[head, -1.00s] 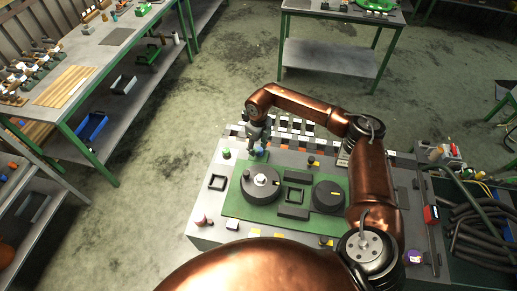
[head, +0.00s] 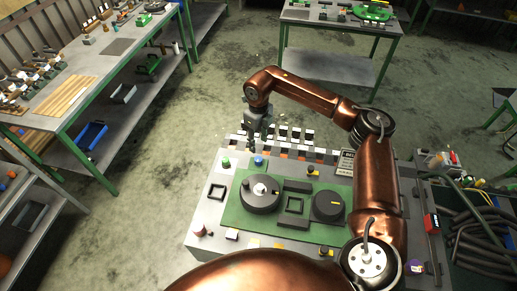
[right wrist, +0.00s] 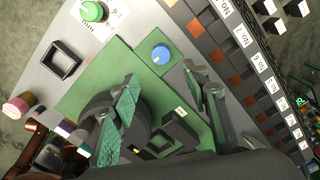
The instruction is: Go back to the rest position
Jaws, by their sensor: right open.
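My right gripper (head: 257,138) hangs above the back edge of the workbench, reached over from the right by my copper arm. In the right wrist view its two fingers (right wrist: 159,74) are spread apart with nothing between the pads. A blue round knob (head: 258,160) stands at the back left corner of the green mat (head: 233,214), below and apart from the gripper; it also shows in the right wrist view (right wrist: 161,54). On the mat sit a large dark round part (head: 259,204), a second dark disc (head: 328,206) and a small square frame (head: 295,205). My left gripper is out of view.
A green knob (head: 226,163) and a black square frame (head: 216,192) stand left of the mat. A row of labelled bins (right wrist: 235,55) lines the bench's back. A crate of black hoses (head: 480,235) is at the right. Open floor lies behind the bench.

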